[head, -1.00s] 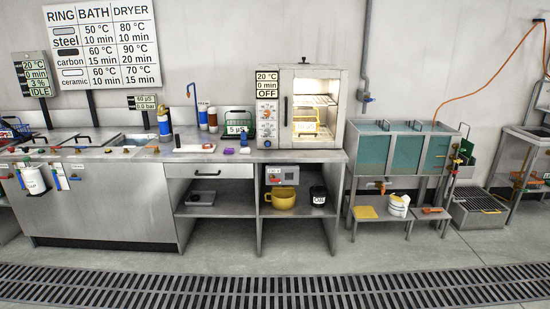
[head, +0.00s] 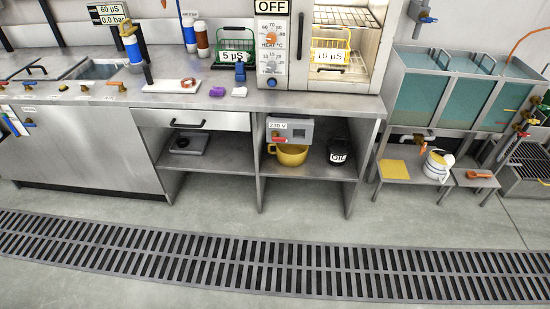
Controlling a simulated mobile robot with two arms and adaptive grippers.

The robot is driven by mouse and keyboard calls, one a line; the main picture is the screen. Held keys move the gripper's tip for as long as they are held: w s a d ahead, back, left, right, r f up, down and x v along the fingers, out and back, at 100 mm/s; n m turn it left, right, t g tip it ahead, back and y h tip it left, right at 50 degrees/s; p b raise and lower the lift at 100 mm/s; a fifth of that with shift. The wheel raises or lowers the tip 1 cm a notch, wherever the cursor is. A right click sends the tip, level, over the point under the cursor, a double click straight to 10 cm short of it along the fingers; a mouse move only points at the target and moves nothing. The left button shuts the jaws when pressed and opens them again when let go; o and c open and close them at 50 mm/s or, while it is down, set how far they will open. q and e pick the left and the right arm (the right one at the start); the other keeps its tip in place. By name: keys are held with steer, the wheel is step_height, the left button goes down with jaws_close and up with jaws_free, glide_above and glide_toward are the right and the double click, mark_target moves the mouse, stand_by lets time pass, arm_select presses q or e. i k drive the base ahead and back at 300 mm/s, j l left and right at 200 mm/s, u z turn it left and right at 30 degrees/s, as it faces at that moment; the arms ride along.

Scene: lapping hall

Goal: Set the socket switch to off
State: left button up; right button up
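A grey socket box (head: 304,132) with a white "230 V" label (head: 279,126) sits in the right open bay under the bench, just below the worktop. A small red part (head: 277,136), which looks like its switch, is at the box's left side, above the yellow pot. It is too small to tell which way it is set. Neither of my grippers is in view.
A yellow pot (head: 291,156) and a black "OIL" pot (head: 339,151) stand on the shelf below the box. A drying oven (head: 272,74) marked OFF stands on the worktop above. The floor in front is clear, with a long drain grate (head: 250,265).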

mark_target(275, 139)
steer(key=i+l+u, duration=0.15)
steer(key=i+l, duration=0.2)
steer(key=i+l+u, duration=0.2)
steer(key=l, duration=0.35)
steer(key=i+j, duration=0.05)
